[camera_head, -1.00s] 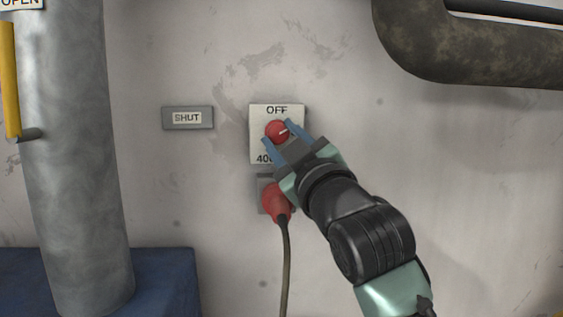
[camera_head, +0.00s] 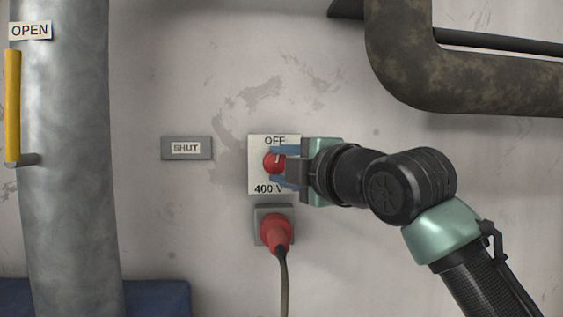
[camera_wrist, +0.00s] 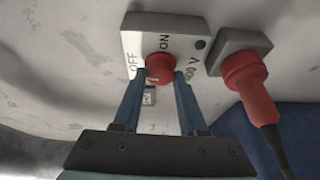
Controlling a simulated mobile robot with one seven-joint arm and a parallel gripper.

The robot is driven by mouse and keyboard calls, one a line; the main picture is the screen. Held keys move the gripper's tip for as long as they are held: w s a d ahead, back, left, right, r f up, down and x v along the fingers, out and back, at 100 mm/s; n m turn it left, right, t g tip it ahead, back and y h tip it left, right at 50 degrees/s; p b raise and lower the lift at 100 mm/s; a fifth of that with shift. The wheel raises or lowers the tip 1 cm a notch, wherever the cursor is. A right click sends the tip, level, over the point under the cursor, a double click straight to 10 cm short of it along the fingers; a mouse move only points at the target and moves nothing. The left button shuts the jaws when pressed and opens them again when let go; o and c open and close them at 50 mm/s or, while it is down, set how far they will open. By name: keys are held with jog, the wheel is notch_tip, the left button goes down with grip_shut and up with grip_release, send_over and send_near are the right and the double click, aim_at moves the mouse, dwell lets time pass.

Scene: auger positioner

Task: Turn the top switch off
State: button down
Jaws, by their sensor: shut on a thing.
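The top switch is a white plate (camera_head: 259,183) on the wall, marked OFF at the top and 400 V at the bottom, with a round red knob (camera_head: 271,162) in its middle. In the wrist view the plate (camera_wrist: 190,35) also shows the word ON. My gripper (camera_head: 277,166) comes from the right, its blue fingers above and below the knob. The wrist view shows the gripper (camera_wrist: 160,76) shut on the red knob (camera_wrist: 159,67), one finger on each side. A small white mark shows on the knob; its exact direction is hard to read.
A red plug (camera_head: 274,230) with a hanging cable sits in a grey socket (camera_head: 261,212) just below the switch. A SHUT label (camera_head: 201,148) is on the wall to the left. A grey pipe (camera_head: 70,170) with a yellow handle (camera_head: 12,105) stands far left; a dark pipe (camera_head: 400,60) bends at upper right.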

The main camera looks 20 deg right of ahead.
jog(key=shift+r+n+g, duration=0.1)
jog(key=shift+n+g, duration=0.2)
jog(key=shift+n, duration=0.5)
jog(key=shift+c, duration=2.2)
grip_release()
jog(key=shift+a, duration=0.1)
